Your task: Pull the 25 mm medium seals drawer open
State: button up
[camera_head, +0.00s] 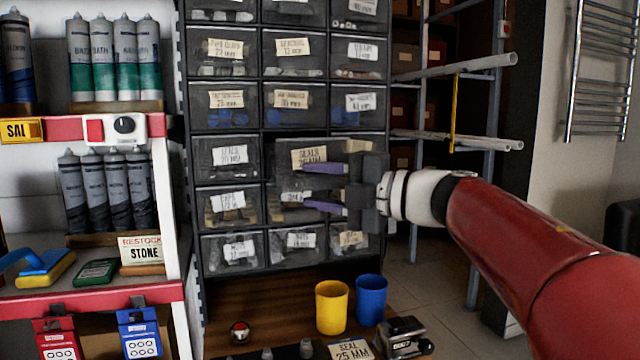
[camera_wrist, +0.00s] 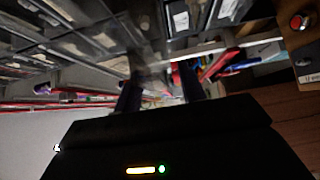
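The seals drawer (camera_head: 281,158) is in the middle column of the dark drawer cabinet in the head view, with a cream label reading seals and 25 mm. Its front looks larger and shifted right compared with its neighbours, so it appears to stand out from the cabinet. My gripper (camera_head: 325,187) is in front of it, fingers pointing left, one finger over the label's lower edge and one lower down. The fingers are apart, with no clear object gripped between them. In the wrist view the two dark fingers (camera_wrist: 160,92) also stand apart. The drawer's handle is not clear.
Other labelled drawers (camera_head: 230,157) surround it. Below are a yellow cup (camera_head: 332,308), a blue cup (camera_head: 371,300) and a 25 mm seal card (camera_head: 352,349) on the wooden bench (camera_head: 270,297). A shelf of sealant tubes (camera_head: 105,190) stands left, pipe racks (camera_head: 455,68) right.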

jog(key=shift+s+r, duration=0.1)
jog(key=shift+r, duration=0.05)
jog(key=v, duration=0.7)
jog(key=shift+d, duration=0.35)
jog(key=shift+s, duration=0.15)
